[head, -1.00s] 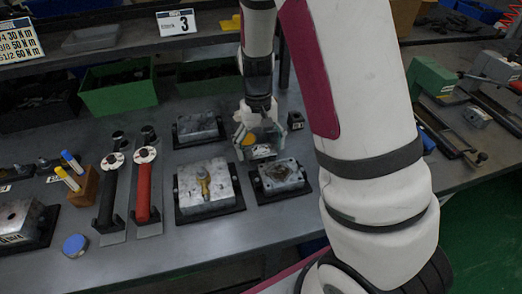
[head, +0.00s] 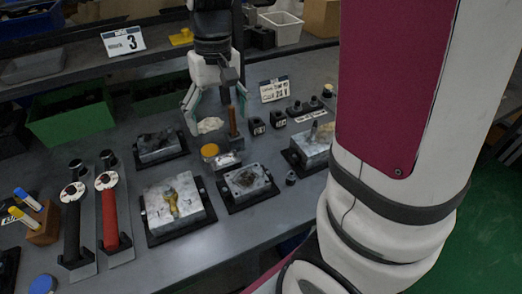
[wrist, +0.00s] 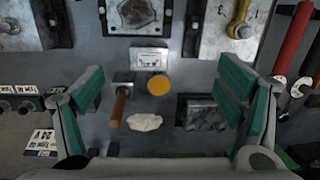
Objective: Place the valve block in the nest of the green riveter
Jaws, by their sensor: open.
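My gripper (head: 214,112) is open and empty above the back of the bench; it also shows in the wrist view (wrist: 162,112), green pads wide apart. Below it lie a white rag (wrist: 145,122), a round yellow lid (wrist: 158,85) and a small silver block (wrist: 148,57). A grey metal block (head: 158,143) on a black base is left of it, and shows in the wrist view (wrist: 203,112) near the right finger. A block with a brass fitting (head: 174,203) and a hollowed block (head: 246,180) are nearer. I cannot tell which is the valve block. The green riveter is not in view.
Red-handled (head: 108,215) and black-handled tools lie at left. A green bin (head: 70,118) stands behind. A block with a fitting (head: 310,145) is at right, beside my arm.

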